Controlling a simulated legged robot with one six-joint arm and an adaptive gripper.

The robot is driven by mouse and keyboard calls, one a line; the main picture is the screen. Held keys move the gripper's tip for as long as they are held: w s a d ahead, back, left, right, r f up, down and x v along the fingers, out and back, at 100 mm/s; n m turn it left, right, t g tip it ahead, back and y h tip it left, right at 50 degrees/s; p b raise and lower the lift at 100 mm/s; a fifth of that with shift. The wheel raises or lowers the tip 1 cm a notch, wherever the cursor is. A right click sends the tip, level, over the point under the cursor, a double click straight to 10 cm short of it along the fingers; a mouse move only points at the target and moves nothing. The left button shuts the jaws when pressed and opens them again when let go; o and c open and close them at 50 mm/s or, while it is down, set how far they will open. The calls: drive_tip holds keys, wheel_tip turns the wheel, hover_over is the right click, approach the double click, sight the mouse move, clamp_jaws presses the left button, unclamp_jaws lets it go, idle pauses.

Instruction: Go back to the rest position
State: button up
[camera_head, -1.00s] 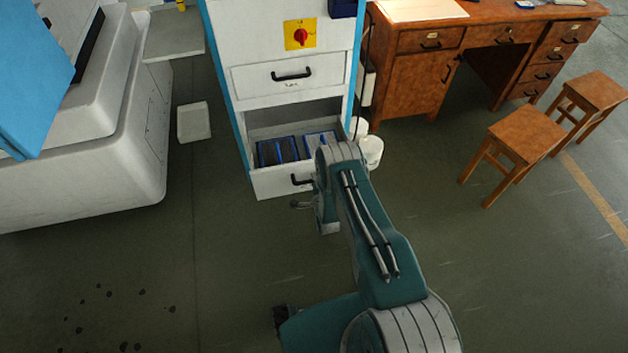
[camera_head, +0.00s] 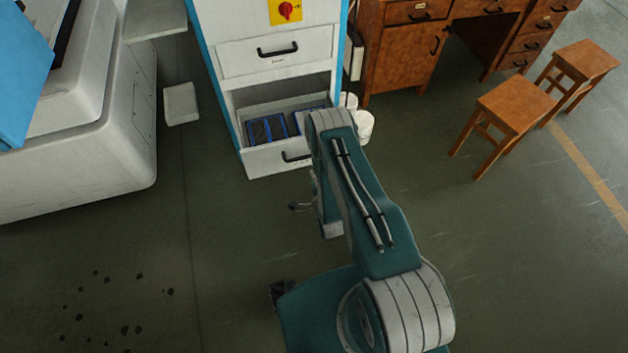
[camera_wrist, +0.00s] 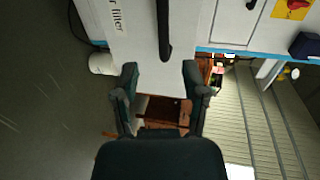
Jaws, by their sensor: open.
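My gripper (camera_wrist: 161,92) is open and empty in the wrist view, with its two dark fingers apart. A black handle (camera_wrist: 163,30) on a white drawer front (camera_wrist: 135,55) shows beyond the fingertips, not between them. In the head view my teal and grey arm reaches toward the white cabinet and bends down; most of the gripper is hidden, with only a small part (camera_head: 300,206) showing left of the arm. The cabinet's lower drawer (camera_head: 262,163) is pulled out and holds blue-edged trays (camera_head: 268,129). The drawer above (camera_head: 275,58) is shut.
A large white machine (camera_head: 75,165) stands at the left. A wooden desk (camera_head: 395,60) and two stools (camera_head: 515,105) stand at the right. White buckets (camera_head: 364,127) stand beside the cabinet, and a white box (camera_head: 181,104) lies on the floor. The right foreground floor is clear.

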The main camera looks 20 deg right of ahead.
drive_tip(key=shift+s+r, duration=0.1)
drive_tip(key=shift+s, duration=0.3)
drive_tip(key=w+r+n+g, duration=0.25)
drive_tip(key=w+r, duration=0.35)
drive_tip(key=r, duration=0.6)
drive_tip(key=w+r+n+g, duration=0.1)
drive_tip(key=w+r+n, duration=0.35)
drive_tip(key=r, duration=0.75)
wheel_tip(320, 180, up, 11)
drive_tip(key=s+n+g, duration=0.1)
drive_tip(key=s+n, duration=0.1)
drive_tip(key=s, duration=0.1)
drive_tip(key=s+r+n+g, duration=0.3)
drive_tip(key=s+r+n, duration=0.1)
drive_tip(key=s+r, duration=0.95)
drive_tip(key=s+r+n+g, duration=0.1)
drive_tip(key=s+r+n, duration=0.1)
drive_tip(key=s, duration=0.7)
drive_tip(key=s+r+n+g, duration=0.1)
drive_tip(key=s+r+n, duration=0.2)
drive_tip(key=s, duration=0.6)
drive_tip(key=shift+s+a, duration=0.35)
drive_tip(key=shift+s, duration=0.05)
